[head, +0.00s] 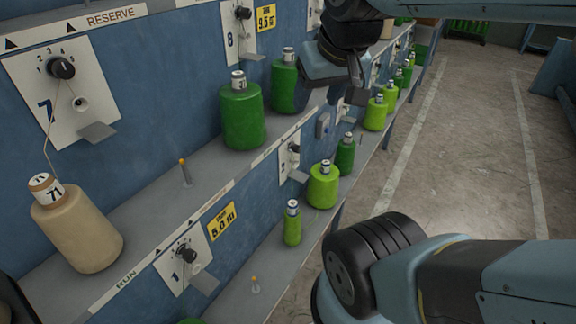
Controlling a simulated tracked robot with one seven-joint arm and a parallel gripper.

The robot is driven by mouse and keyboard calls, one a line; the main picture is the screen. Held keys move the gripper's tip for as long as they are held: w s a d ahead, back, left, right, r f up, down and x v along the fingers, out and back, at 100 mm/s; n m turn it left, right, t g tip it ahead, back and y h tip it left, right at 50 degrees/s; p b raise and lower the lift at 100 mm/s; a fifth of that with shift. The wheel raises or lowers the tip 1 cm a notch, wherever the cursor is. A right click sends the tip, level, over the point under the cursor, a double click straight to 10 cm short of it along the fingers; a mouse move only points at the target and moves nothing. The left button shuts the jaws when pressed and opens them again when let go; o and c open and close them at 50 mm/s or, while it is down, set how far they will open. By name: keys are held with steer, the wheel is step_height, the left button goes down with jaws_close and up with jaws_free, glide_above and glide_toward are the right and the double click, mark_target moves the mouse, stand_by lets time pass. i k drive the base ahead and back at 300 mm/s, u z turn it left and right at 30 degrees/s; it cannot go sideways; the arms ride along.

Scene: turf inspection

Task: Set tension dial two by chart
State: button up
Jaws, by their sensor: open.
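White dial plates with black knobs line the blue rack. In the lower RUN row, the nearest plate seems marked 1 (187,254). The second plate along that row (291,156) has a dark knob; its number and setting are too small to read. No chart that I can identify is in view. My gripper (335,72) is at the upper middle, in front of the rack and past the upper plate marked 8. It is open and appears empty; its fingertips are not clearly distinguishable.
Upper plates marked 7 (62,90) and 8 (238,28) carry dials. A beige spool (75,225) and green spools (242,115) stand on the shelves. Yellow tags (223,221) mark the rack. Thin orange-tipped pegs (184,172) stick up. Open floor (450,130) lies to the right.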

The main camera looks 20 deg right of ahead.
mark_target(296, 149)
steer(key=z, duration=1.15)
steer(key=k, duration=1)
steer(key=u, duration=0.95)
steer(key=i, duration=1)
steer(key=z, duration=0.1)
